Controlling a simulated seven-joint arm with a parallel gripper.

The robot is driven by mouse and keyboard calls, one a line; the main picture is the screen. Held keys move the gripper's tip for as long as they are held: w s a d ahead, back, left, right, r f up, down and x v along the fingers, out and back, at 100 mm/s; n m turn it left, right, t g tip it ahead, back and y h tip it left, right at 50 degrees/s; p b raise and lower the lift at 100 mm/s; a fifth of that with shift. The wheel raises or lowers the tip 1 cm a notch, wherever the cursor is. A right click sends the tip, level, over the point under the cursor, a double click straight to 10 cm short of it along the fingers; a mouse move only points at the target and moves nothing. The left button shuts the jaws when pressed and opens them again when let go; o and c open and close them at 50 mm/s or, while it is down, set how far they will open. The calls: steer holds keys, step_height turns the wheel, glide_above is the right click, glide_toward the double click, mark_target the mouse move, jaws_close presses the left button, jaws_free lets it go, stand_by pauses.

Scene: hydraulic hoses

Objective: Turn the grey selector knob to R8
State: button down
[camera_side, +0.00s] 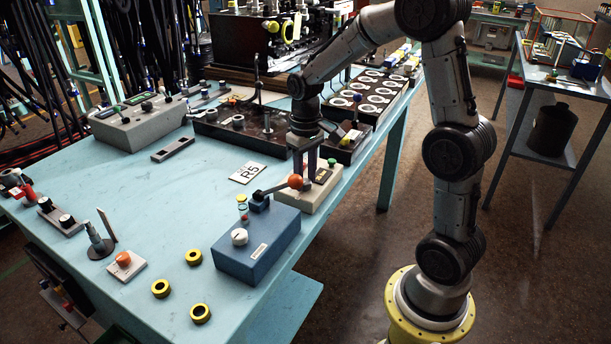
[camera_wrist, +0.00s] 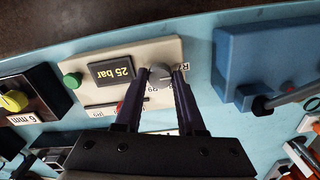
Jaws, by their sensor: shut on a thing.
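The grey selector knob (camera_wrist: 160,74) sits on a beige panel box (camera_wrist: 108,50), near the edge closest to the blue box. My gripper (camera_wrist: 161,70) points down with one finger on each side of the knob and is shut on it. Small printed labels lie around the knob; the fingers partly cover them, and I cannot tell which mark the knob points to. The panel also carries a display (camera_wrist: 116,71) reading 25 bar and a green button (camera_wrist: 71,80). In the side view the beige box (camera_side: 300,200) stands under my gripper (camera_side: 305,172); the knob is hidden there.
A blue box (camera_side: 255,250) with a white knob and an orange-tipped lever (camera_side: 295,181) stands close beside the panel. A white card (camera_side: 247,173) and yellow rings (camera_side: 160,288) lie on the table. Dark trays (camera_side: 240,135) stand behind. The table's middle left is clear.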

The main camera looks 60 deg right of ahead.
mark_target(305, 181)
steer(key=m, duration=0.5)
steer(key=shift+m, duration=0.3)
steer(key=m, duration=0.6)
steer(key=shift+w+r, duration=0.1)
stand_by(0.4)
steer(key=c, duration=0.5)
jaws_free()
step_height(305, 181, up, 14)
stand_by(0.4)
